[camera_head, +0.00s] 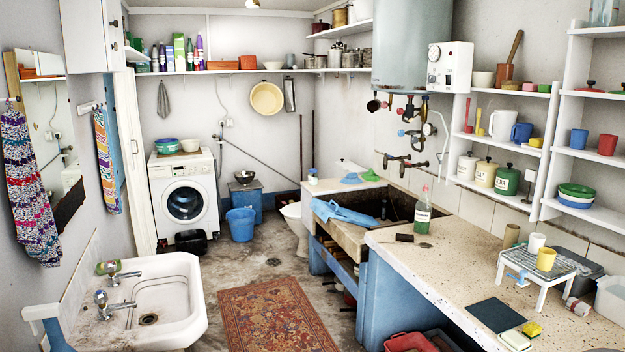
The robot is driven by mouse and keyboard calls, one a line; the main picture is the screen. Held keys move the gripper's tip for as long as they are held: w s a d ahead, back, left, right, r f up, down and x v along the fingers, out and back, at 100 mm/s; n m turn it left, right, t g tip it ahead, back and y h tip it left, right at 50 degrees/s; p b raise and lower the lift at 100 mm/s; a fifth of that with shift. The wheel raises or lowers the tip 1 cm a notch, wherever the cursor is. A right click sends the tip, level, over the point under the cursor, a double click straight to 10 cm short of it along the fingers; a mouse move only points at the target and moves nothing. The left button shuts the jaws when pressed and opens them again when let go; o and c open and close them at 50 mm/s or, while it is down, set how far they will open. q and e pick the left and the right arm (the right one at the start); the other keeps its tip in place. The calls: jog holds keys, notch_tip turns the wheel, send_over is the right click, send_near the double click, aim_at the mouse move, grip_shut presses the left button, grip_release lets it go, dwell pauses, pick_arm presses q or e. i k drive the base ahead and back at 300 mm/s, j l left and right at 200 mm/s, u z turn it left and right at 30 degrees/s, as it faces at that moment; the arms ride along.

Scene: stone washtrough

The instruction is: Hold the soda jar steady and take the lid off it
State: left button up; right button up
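Several lidded enamel jars stand on the lowest right wall shelf above the counter: a white jar (467,166), a cream jar (486,173) and a green jar (507,181). All stand upright with their lids on. They carry small dark or pale lettering that is too small to read surely, so I cannot tell for certain which is the soda jar. Neither of my grippers shows in the head view, and nothing is touching the jars.
The floor has a red rug (277,318).

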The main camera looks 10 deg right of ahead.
aim_at(312, 177)
jog(key=i+l, duration=0.1)
jog(key=l, duration=0.25)
jog(key=i+l, duration=0.35)
jog(key=i+l+u, duration=0.1)
jog(key=i+l, duration=0.25)
jog(key=l, duration=0.2)
jog(key=i+l, duration=0.35)
jog(key=l, duration=0.15)
jog(key=i+u, duration=0.1)
jog(key=i, duration=1.05)
jog(key=i+u, duration=0.15)
jog(key=i, duration=2.8)
jog(key=i+z, duration=0.45)
jog(key=i+j+z, duration=0.15)
jog(key=i+z, duration=0.15)
jog(key=z, duration=0.15)
jog(key=i+j+z, duration=0.3)
jog(key=z, duration=0.15)
jog(key=i+j+z, duration=0.3)
jog(key=z, duration=0.15)
jog(key=i+j+z, duration=0.3)
jog(key=j+z, duration=0.15)
jog(key=i+j+z, duration=0.2)
jog(key=j, duration=0.25)
jog(key=k, duration=0.1)
